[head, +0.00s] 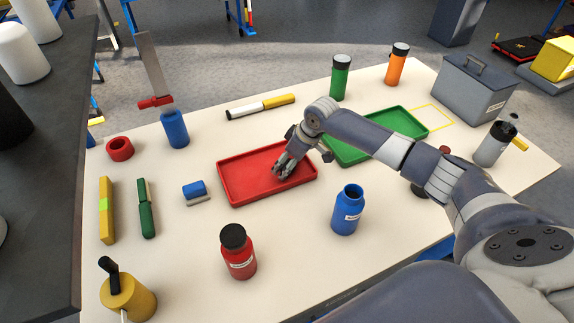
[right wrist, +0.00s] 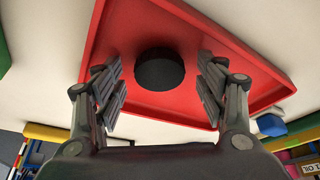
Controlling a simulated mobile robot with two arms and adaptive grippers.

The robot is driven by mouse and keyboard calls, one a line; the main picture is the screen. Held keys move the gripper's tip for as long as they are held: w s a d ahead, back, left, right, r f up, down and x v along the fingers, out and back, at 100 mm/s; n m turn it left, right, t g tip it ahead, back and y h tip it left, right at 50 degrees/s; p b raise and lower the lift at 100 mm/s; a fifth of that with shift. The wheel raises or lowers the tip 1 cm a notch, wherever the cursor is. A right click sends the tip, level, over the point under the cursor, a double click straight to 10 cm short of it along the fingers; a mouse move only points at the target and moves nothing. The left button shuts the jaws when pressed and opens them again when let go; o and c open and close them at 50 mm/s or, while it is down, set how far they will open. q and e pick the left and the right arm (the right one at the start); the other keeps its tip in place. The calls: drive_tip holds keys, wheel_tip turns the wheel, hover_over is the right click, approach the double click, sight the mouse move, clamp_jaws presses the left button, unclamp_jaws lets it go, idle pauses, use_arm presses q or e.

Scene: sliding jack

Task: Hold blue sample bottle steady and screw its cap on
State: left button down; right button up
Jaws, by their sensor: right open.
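The blue sample bottle (head: 347,213) stands upright on the table, right of and nearer than the red tray (head: 235,190). Its mouth is open, with no cap on it. A black round cap (right wrist: 160,70) lies in the red tray, shown in the right wrist view. In the head view my right gripper hides it. My right gripper (head: 281,174) is over the right part of the red tray, pointing down. In the right wrist view its fingers (right wrist: 160,85) are open on either side of the cap, with gaps between. My left gripper is not in view.
A red bottle (head: 237,256) with a black cap stands nearer, at left of the blue bottle. A green tray (head: 415,126) lies beyond my right forearm. Green (head: 340,80) and orange (head: 396,66) bottles stand at the back.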

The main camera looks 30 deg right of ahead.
drive_tip(key=shift+c, duration=0.6)
drive_tip(key=c, duration=0.8)
drive_tip(key=shift+o, duration=0.2)
drive_tip(key=shift+r, duration=0.1)
drive_tip(key=shift+r, duration=0.6)
wheel_tip(320, 180, up, 2)
drive_tip(key=shift+s+d+r+b, duration=0.1)
drive_tip(key=shift+d+b, duration=0.05)
drive_tip(key=shift+b, duration=0.35)
drive_tip(key=s+d, duration=0.3)
drive_tip(key=s, duration=0.1)
drive_tip(key=s+d+r+b, duration=0.1)
drive_tip(key=s+d, duration=0.2)
drive_tip(key=s, duration=0.1)
drive_tip(key=s+d+b, duration=0.1)
drive_tip(key=s+d, duration=0.2)
drive_tip(key=s, duration=0.1)
drive_tip(key=shift+s+d+r, duration=0.2)
drive_tip(key=shift+d, duration=0.15)
